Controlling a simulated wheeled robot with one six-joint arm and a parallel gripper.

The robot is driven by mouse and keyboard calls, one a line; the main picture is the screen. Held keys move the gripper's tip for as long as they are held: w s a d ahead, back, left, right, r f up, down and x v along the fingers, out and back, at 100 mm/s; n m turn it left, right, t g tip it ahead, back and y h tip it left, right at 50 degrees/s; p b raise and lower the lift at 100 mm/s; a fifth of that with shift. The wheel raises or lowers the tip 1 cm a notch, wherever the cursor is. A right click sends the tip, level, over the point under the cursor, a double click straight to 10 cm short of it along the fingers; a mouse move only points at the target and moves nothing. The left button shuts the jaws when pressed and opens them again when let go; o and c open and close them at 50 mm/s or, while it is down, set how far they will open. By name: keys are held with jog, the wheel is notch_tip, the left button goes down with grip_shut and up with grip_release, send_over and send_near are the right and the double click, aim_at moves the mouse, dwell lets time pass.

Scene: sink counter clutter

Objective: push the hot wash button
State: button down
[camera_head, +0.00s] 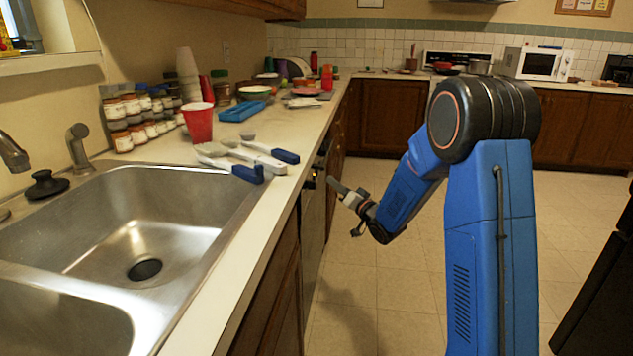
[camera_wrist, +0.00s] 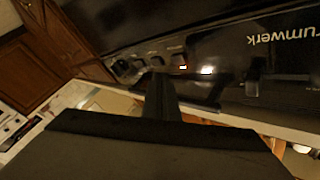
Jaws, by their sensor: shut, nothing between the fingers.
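The black dishwasher front (camera_head: 312,225) is set into the cabinets under the counter, seen edge-on in the head view. In the wrist view its glossy control panel (camera_wrist: 225,75) carries upside-down lettering ending in "rumwerk" and a row of small buttons (camera_wrist: 138,64). Small lights glow near the buttons. Labels are too small to read, so I cannot tell which is the hot wash button. My gripper (camera_head: 332,182) is shut and empty, pointing at the dishwasher front. In the wrist view its closed fingers (camera_wrist: 159,80) end close to the button row and hide part of it; contact cannot be told.
The counter edge (camera_head: 240,265) runs above the dishwasher. Brushes (camera_head: 258,158), a red cup (camera_head: 198,122) and several jars (camera_head: 122,140) stand or lie on the counter by the sink (camera_head: 190,190). The tiled floor (camera_head: 395,295) around my arm is clear.

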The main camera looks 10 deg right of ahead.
jog(key=d, duration=0.1)
jog(key=s+d, duration=0.1)
jog(key=d, duration=0.1)
jog(key=shift+s+d, duration=0.1)
jog(key=shift+d, duration=0.15)
jog(key=s+d+r+g+h, duration=0.3)
jog(key=s+d+h, duration=0.15)
jog(key=s, duration=0.55)
jog(key=s+d+r+g+h, duration=0.25)
jog(key=s+h, duration=0.25)
jog(key=s, duration=0.5)
jog(key=s+a+f+n+g, duration=0.1)
jog(key=s+f+g, duration=0.1)
jog(key=s, duration=1.5)
jog(key=s+a+f+n+g, duration=0.1)
jog(key=s+f+g, duration=0.2)
jog(key=s, duration=1.4)
jog(key=shift+s+a+g+y, duration=0.25)
jog(key=shift+g+y, duration=0.1)
jog(key=shift+g, duration=0.7)
